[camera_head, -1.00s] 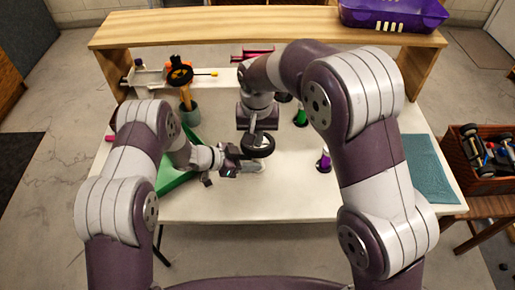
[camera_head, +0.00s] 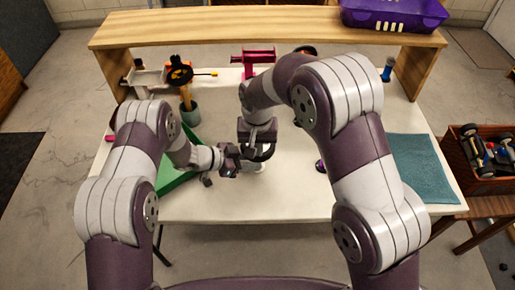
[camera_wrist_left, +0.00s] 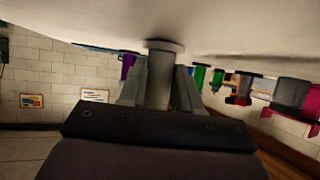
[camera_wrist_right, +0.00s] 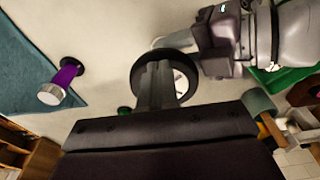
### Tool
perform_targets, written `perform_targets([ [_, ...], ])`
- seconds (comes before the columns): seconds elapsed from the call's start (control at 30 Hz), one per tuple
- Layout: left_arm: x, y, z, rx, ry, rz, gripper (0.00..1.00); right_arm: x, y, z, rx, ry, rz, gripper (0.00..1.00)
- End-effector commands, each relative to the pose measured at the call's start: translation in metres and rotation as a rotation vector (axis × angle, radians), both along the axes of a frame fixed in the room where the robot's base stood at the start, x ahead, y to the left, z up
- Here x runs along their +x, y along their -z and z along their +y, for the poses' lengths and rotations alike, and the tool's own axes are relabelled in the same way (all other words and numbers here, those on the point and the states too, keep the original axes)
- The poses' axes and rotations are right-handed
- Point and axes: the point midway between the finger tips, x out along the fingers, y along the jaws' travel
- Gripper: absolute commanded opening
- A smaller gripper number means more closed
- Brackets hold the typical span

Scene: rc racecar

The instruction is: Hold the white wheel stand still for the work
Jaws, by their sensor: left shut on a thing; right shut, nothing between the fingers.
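The white wheel stand (camera_head: 260,167) is on the table, mostly hidden in the head view. My left gripper (camera_head: 240,165) is shut on its upright post (camera_wrist_left: 160,78) from the left side. The stand's round foot (camera_wrist_left: 165,45) shows at the table in the left wrist view. A black wheel (camera_wrist_right: 140,75) with a pale hub sits at the stand's top. My right gripper (camera_wrist_right: 157,88) is shut and empty, its fingers in front of the wheel; I cannot tell whether they touch it. In the head view the right hand partly covers the wheel (camera_head: 270,151).
A purple-and-white piece (camera_wrist_right: 64,80) stands near the blue mat (camera_head: 422,168). A pink piece (camera_head: 258,62) is at the back, under a wooden shelf (camera_head: 260,27). The table front is clear.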

Motion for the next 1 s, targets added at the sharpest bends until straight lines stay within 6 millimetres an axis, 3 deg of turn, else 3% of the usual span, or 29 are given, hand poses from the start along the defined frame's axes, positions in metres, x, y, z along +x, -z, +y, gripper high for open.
perform_targets([
  [0.33,0.000,0.001,0.000,0.002,0.000,0.001,0.06,-0.029,-0.010,0.001,0.000,0.000,0.000,0.00],
  [0.67,0.000,0.001,0.000,0.002,0.000,0.001,0.06,-0.030,-0.013,0.001,0.000,0.000,0.000,0.00],
  [1.0,0.000,0.001,0.000,0.002,0.000,0.001,0.06,-0.035,-0.066,0.001,0.002,0.000,-0.003,0.00],
])
